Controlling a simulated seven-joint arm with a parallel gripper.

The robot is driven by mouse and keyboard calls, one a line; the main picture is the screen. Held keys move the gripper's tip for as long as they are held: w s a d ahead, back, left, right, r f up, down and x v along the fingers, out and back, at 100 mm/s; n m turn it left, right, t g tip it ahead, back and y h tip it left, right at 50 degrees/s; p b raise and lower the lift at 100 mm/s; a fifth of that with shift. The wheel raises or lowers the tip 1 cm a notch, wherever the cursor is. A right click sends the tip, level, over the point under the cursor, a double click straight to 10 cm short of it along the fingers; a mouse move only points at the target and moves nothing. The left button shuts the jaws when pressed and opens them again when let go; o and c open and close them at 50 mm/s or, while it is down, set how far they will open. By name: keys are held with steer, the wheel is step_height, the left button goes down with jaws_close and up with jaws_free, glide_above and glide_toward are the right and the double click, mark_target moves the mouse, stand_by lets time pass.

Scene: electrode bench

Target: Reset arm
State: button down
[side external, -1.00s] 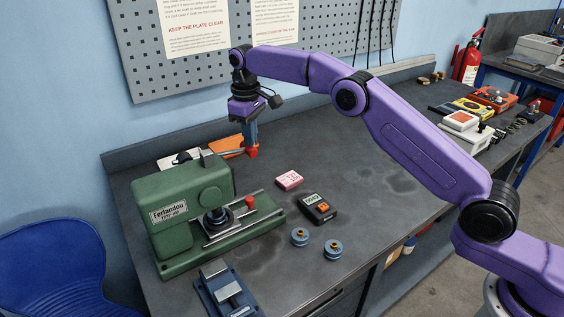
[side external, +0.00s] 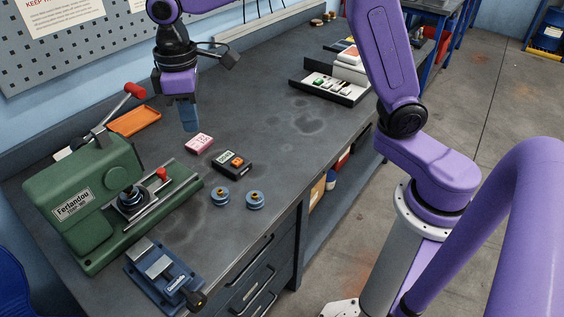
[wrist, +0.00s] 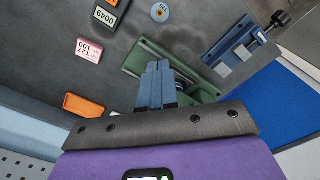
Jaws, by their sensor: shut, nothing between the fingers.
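My gripper (side external: 188,126) hangs pointing down above the back of the bench. Its fingers are together with nothing between them; they also show in the wrist view (wrist: 157,72). A green Ferlandou press (side external: 85,195) stands to the left. Its lever with a red knob (side external: 134,90) slants up toward the back, apart from my gripper. In the wrist view my fingers cover part of the press (wrist: 190,55).
A pink block (side external: 199,143), a black timer (side external: 231,164) and two blue discs (side external: 220,196) lie in front of my gripper. An orange tray (side external: 135,121) lies behind the press. A blue vise (side external: 165,275) sits at the front. The bench's right middle is clear.

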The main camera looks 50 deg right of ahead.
steer(key=s+d+f+n, duration=0.1)
steer(key=s+d+f, duration=0.1)
steer(key=s+d, duration=0.6)
steer(key=s+d+f+n, duration=0.2)
steer(key=s+d, duration=0.6)
steer(key=s, duration=1.1)
steer(key=shift+f, duration=0.5)
